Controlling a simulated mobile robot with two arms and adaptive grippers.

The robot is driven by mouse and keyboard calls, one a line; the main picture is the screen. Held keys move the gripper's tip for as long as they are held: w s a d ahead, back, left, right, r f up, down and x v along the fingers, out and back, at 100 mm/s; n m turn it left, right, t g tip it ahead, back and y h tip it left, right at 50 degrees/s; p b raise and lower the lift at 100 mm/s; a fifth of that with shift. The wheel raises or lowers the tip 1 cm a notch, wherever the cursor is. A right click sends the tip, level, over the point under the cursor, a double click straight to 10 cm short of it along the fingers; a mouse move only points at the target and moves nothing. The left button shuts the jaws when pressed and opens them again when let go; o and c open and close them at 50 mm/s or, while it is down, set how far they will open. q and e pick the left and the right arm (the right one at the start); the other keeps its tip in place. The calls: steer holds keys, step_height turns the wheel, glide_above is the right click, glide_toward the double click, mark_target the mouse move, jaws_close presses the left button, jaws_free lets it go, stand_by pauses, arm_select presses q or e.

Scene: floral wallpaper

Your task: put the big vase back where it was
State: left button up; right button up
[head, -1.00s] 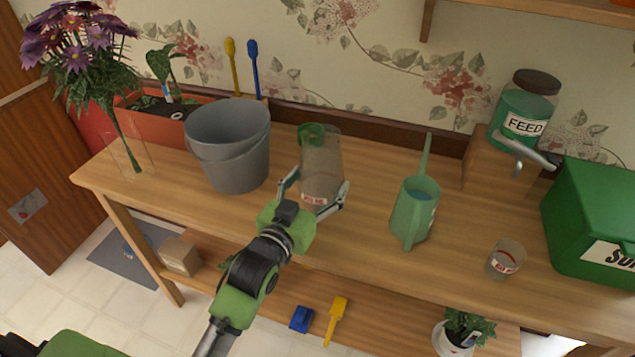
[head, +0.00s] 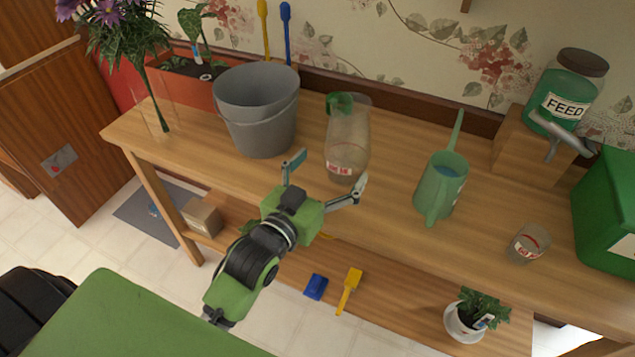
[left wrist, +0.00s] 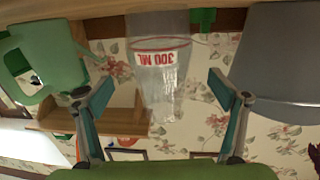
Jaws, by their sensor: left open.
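The big vase (head: 347,150) is a tall clear glass with a red and white label, standing upright on the wooden bench between the grey bucket and the green watering can. In the left wrist view the vase (left wrist: 160,75) shows upside down, its label reading 300 ML. My left gripper (head: 328,170) is open and empty, just in front of the vase and apart from it. In the left wrist view its fingers (left wrist: 162,78) are spread to either side of the vase in the picture. My right gripper is not in view.
The grey bucket (head: 256,110) stands left of the vase; a small green object (head: 340,103) is at its upper left. The watering can (head: 441,187) and a small measuring glass (head: 528,244) stand to the right. A flower vase (head: 156,115) is at the far left.

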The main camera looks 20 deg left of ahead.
arm_select(q)
steer(key=s, duration=0.6)
steer(key=shift+a+r, duration=0.2)
steer(key=shift+a, duration=0.2)
